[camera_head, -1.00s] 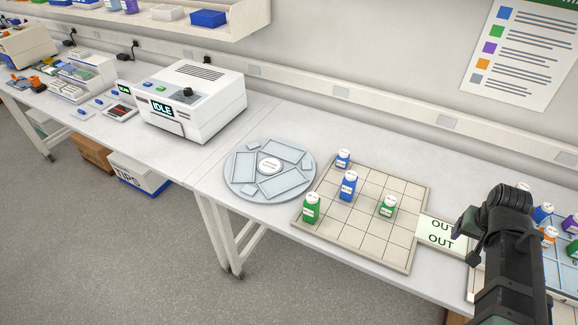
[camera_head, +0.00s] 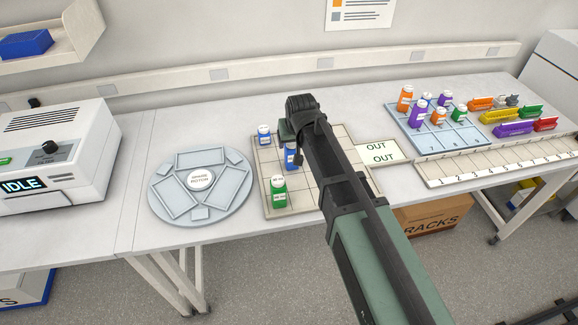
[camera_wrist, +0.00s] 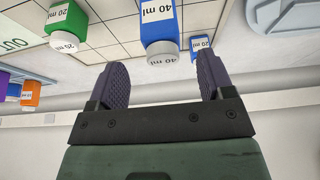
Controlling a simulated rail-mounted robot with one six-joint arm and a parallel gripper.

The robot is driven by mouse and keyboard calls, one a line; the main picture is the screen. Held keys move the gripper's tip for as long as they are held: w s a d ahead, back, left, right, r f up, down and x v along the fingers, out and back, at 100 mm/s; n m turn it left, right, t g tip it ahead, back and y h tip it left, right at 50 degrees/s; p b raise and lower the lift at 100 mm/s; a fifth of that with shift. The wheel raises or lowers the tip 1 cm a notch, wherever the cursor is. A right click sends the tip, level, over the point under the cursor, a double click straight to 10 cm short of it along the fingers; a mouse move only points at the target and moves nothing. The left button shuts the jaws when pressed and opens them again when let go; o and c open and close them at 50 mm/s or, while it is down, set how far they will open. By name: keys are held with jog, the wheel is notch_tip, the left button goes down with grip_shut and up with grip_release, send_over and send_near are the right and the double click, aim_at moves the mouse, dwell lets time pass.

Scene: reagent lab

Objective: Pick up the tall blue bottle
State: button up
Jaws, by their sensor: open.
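The tall blue bottle (camera_head: 291,157) stands upright on the beige gridded board, partly hidden by my arm in the head view. In the wrist view the tall blue bottle (camera_wrist: 158,28), labelled 40 ml, shows upside down, in the gap between my fingers and beyond their tips. My gripper (camera_wrist: 163,68) is open with nothing between its fingers. In the head view its fingers are hidden behind the arm. A smaller blue bottle (camera_head: 265,135) stands behind and left of the tall one; in the wrist view it (camera_wrist: 199,46) shows beside the right finger.
A tall green bottle (camera_head: 278,190) stands at the board's front left. A small green bottle (camera_wrist: 66,22) is left in the wrist view. A round grey plate (camera_head: 163,209) lies left of the board (camera_head: 263,159). A blue rack (camera_head: 411,143) with several bottles stands right, beyond the OUT sign (camera_head: 378,152).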

aim_at(293, 144)
jog(key=shift+x, duration=0.8)
jog(key=shift+r, duration=0.15)
jog(key=b+x, duration=0.5)
jog(key=shift+s+f, duration=0.1)
jog(key=shift+f, duration=0.15)
jog(key=shift+r, duration=0.25)
jog(key=c, duration=1)
jog(key=shift+r+p, duration=0.1)
jog(key=shift+p, duration=0.2)
notch_tip(293, 144, up, 20)
jog(key=p, duration=2)
